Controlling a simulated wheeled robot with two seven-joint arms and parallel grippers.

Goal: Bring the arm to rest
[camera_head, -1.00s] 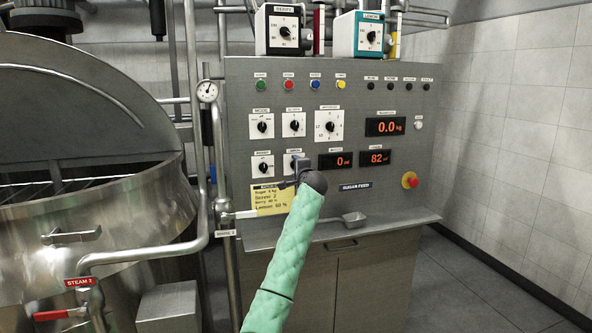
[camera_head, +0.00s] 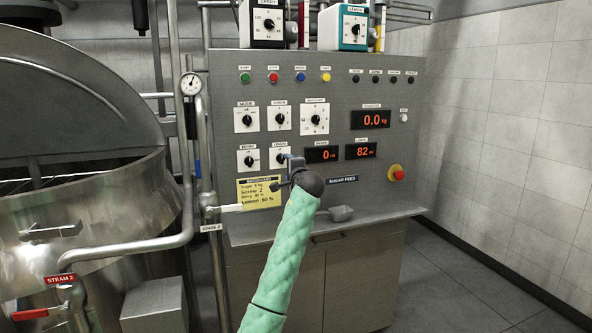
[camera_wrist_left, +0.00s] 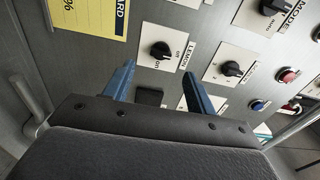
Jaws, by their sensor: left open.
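My left arm, in a green quilted sleeve, reaches up to the control panel (camera_head: 390,105) in the head view. My left gripper (camera_head: 291,168) is in front of the panel's lower left part, by the LEMON knob (camera_head: 279,155). In the left wrist view the two blue fingers of the gripper (camera_wrist_left: 160,88) are apart with nothing between them. The LEMON knob (camera_wrist_left: 161,50) stands beyond the fingertips, apart from them as far as I can tell. My right gripper does not show.
A yellow batch card (camera_head: 259,194) hangs left of the gripper. A metal scoop (camera_head: 341,213) lies on the panel's ledge. A large steel kettle (camera_head: 110,200) and a steam pipe stand at the left. Displays read 0.0, 0 and 82. Floor at the right is clear.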

